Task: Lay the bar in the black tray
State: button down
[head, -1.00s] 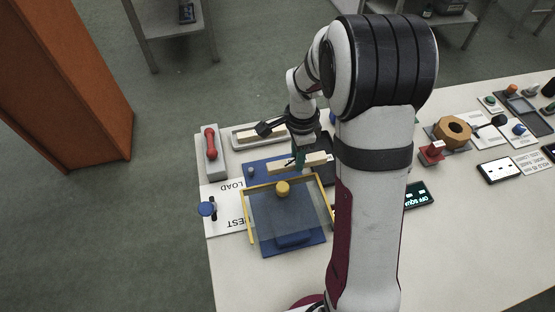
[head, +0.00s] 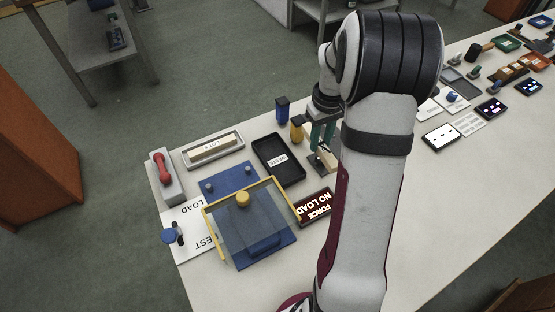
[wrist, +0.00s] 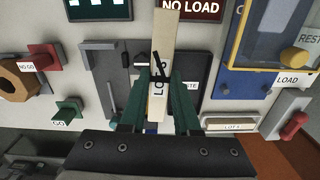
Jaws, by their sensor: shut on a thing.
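My gripper (head: 322,138) is shut on a pale wooden bar (wrist: 163,38), its green fingers on either side of it. The bar carries lettering and a dark mark, and shows only partly in the head view (head: 324,160). It is held above the table. The black tray (head: 260,152), labelled WASTE, lies left of my gripper in the head view and looks empty. In the wrist view the tray (wrist: 205,72) is partly hidden behind the bar and a finger.
A blue fixture with a yellow-framed clear guard (head: 213,222) stands left of the lit NO LOAD display (head: 317,206). A grey tray (head: 238,143) holds another bar. Blue (head: 282,110) and yellow (head: 297,129) posts stand behind my gripper. A red handle (head: 161,167) is far left.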

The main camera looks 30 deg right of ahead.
jog(key=shift+w+d+f+n, duration=0.1)
jog(key=shift+w+f+n, duration=0.1)
jog(key=shift+n, duration=0.1)
jog(key=w+a+f, duration=0.4)
jog(key=w, duration=0.1)
jog(key=w+a+f, duration=0.2)
jog(key=w, duration=0.1)
jog(key=shift+a+f, duration=0.2)
jog(key=shift+a, duration=0.1)
jog(key=shift+w+a+f, duration=0.1)
jog(key=shift+w+f, duration=0.05)
jog(key=shift+f, duration=0.9)
jog(key=shift+w+a+f, duration=0.1)
jog(key=shift+w+f, duration=0.05)
jog(key=shift+f, duration=0.9)
jog(key=shift+f, duration=0.1)
jog(key=c, duration=0.6)
grip_release()
jog(key=shift+c, duration=0.2)
